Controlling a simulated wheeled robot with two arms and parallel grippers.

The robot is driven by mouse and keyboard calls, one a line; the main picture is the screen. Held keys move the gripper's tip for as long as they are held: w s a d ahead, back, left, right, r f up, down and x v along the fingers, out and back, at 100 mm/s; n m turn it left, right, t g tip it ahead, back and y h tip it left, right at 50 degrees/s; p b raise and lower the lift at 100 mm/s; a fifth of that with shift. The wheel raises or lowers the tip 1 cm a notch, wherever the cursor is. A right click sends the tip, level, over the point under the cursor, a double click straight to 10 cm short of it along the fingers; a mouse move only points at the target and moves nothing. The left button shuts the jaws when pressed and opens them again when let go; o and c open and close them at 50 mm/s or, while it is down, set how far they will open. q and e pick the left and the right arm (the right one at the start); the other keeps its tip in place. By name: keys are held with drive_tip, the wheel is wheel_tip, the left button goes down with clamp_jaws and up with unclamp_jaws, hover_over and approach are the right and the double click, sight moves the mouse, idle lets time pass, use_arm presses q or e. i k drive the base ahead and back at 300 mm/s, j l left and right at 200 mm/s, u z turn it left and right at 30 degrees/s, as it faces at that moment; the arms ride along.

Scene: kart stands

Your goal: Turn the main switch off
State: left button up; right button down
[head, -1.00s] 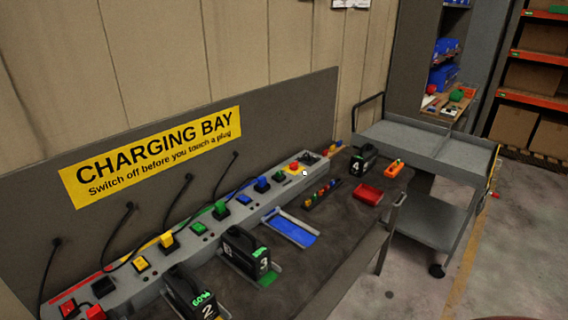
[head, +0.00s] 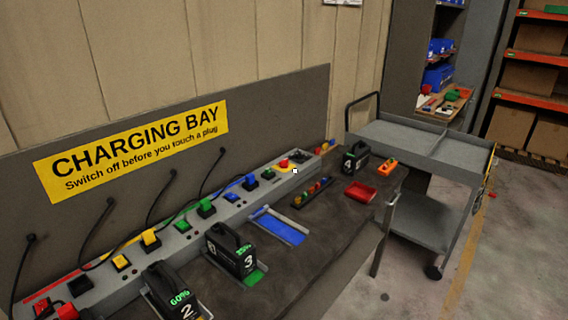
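A long grey charging strip (head: 222,214) runs along the back of the dark bench, below the yellow "CHARGING BAY" sign (head: 130,150). At its far right end is a dark switch-like part (head: 303,156), too small to tell its position or whether it is the main switch. Next to it a red button (head: 284,163) sits on a yellow base. Blue (head: 249,181), green (head: 206,207) and yellow (head: 150,239) plugs stand in the strip, with smaller coloured switches between them. Neither of my grippers shows.
Black battery packs numbered 2 (head: 174,291), 3 (head: 232,252) and 4 (head: 355,157) stand on the bench. A blue tray (head: 278,226) and a red tray (head: 360,191) lie there too. A grey cart (head: 400,138) stands at the right; open floor lies beyond it.

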sight(283, 163)
drive_tip(key=i+l, duration=0.2)
drive_tip(key=l, duration=0.2)
drive_tip(key=i+l, duration=0.2)
drive_tip(key=l, duration=0.15)
drive_tip(key=i+l, duration=0.25)
drive_tip(key=l, duration=0.15)
